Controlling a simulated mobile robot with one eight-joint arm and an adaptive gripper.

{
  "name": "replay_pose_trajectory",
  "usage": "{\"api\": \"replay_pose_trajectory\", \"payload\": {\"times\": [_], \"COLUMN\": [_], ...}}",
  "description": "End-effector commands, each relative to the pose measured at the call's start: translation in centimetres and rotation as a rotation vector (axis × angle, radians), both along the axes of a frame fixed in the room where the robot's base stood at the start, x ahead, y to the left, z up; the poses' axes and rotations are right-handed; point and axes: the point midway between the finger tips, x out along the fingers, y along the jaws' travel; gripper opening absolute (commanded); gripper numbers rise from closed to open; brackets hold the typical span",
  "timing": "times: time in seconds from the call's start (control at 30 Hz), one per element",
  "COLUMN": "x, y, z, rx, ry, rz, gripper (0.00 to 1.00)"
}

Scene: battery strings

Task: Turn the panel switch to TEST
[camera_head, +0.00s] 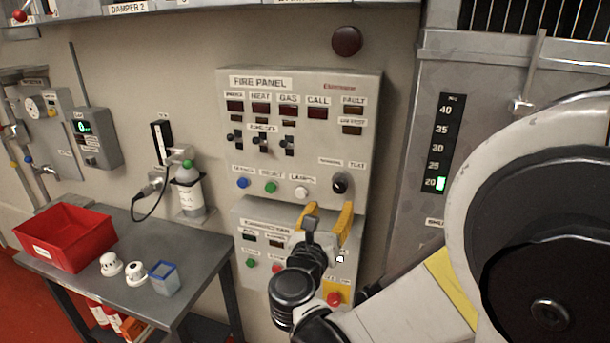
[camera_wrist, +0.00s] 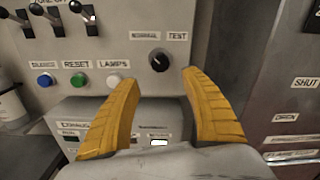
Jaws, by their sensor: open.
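The panel switch is a black round knob (camera_head: 340,182) at the lower right of the grey fire panel (camera_head: 225,115). In the wrist view the knob (camera_wrist: 159,60) sits below a label on its left that I cannot read surely and a TEST label on its right. Its pale mark seems to point toward the upper left. My gripper (camera_head: 328,212) has yellow fingers, spread open and empty, below the knob in the head view. In the wrist view the gripper (camera_wrist: 158,80) has the knob between and just beyond its fingertips. I see no contact.
Blue, green and white buttons (camera_head: 301,192) lie left of the knob. A lower panel (camera_head: 240,220) has a red button (camera_head: 334,298) on yellow, partly near my arm. A metal table (camera_head: 190,270) with a red bin (camera_head: 63,237) stands left. A grey cabinet (camera_head: 400,180) is right.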

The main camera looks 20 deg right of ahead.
Motion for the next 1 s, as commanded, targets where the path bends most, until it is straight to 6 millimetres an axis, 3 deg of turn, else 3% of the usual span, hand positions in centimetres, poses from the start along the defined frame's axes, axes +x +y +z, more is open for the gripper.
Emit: {"api": "replay_pose_trajectory", "payload": {"times": [0.5, 0.93, 0.97, 1.0], "x": [7.2, 8.4, 8.4, 8.3], "y": [-5.4, -6.2, -6.2, -6.2], "z": [-0.2, -0.1, -0.1, -0.1], "rx": [0.004, 0.005, 0.005, 0.005], "ry": [0.0, 0.0, 0.0, 0.0], "rz": [-0.004, -0.002, -0.002, -0.002], "gripper": [0.54, 0.54, 0.52, 0.4]}}
